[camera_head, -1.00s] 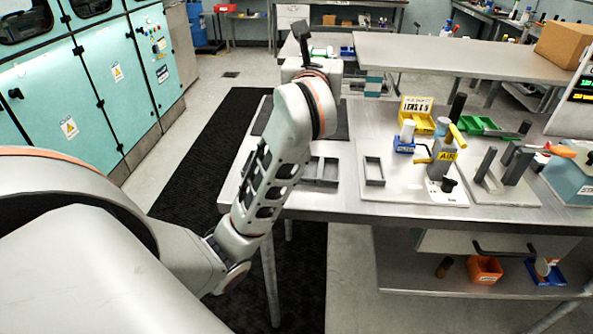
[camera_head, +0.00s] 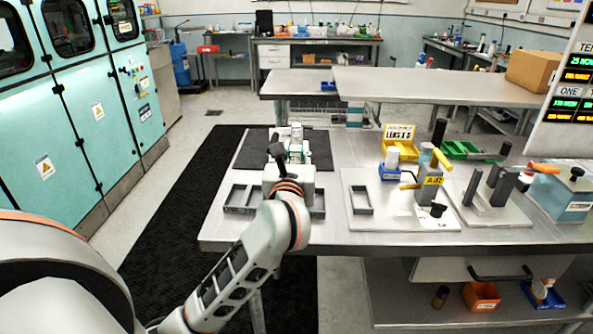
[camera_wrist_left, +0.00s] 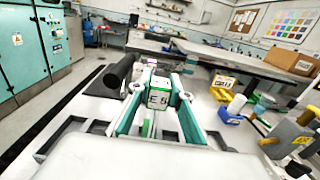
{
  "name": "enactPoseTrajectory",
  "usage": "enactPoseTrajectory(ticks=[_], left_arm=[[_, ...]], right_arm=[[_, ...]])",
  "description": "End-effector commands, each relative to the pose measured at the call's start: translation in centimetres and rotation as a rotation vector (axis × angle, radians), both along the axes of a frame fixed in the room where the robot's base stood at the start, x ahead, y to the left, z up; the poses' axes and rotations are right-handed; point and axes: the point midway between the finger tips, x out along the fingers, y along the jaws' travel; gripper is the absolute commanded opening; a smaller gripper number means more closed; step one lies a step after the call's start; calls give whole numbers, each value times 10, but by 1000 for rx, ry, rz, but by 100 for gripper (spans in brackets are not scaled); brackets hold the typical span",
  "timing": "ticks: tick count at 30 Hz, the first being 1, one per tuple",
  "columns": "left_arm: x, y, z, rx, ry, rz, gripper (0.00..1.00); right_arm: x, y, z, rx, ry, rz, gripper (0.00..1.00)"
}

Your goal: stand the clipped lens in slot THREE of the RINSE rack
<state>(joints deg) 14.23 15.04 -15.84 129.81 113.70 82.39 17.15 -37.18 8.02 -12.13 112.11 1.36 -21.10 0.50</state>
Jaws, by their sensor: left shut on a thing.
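My left gripper (camera_head: 296,150) is shut on a small white piece with a green edge (camera_wrist_left: 159,98), taken to be the clipped lens. Dark marks like "E 5" show on its face in the left wrist view. In the head view its pale top (camera_head: 296,130) stands up between the fingers, over the black mat. A dark, low rack with open compartments (camera_head: 240,198) lies on the table below my wrist, which hides its middle. I cannot read a RINSE label or slot numbers. My right gripper is not in view.
A yellow bin (camera_head: 400,150) stands behind. The black mat (camera_head: 255,150) is mostly clear. A dark cylinder (camera_wrist_left: 118,75) shows near the left finger.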

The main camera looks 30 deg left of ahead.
Motion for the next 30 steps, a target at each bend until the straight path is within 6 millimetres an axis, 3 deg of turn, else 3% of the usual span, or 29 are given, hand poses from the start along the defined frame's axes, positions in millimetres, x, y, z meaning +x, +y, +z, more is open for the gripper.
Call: enactPoseTrajectory(ticks=[10, 25, 26, 27, 30], left_arm=[[0, 0, -42, 3, 4, 0, 0], [0, 0, -50, 1, 0, 0, 0], [0, 0, -49, 0, 0, 0, 27], [0, 0, -48, 0, -1, 0, 36], [0, 0, -48, 0, -1, 0, 36]], right_arm=[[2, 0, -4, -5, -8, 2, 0], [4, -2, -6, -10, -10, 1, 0], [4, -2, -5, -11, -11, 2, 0], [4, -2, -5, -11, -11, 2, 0], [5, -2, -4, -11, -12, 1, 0]])
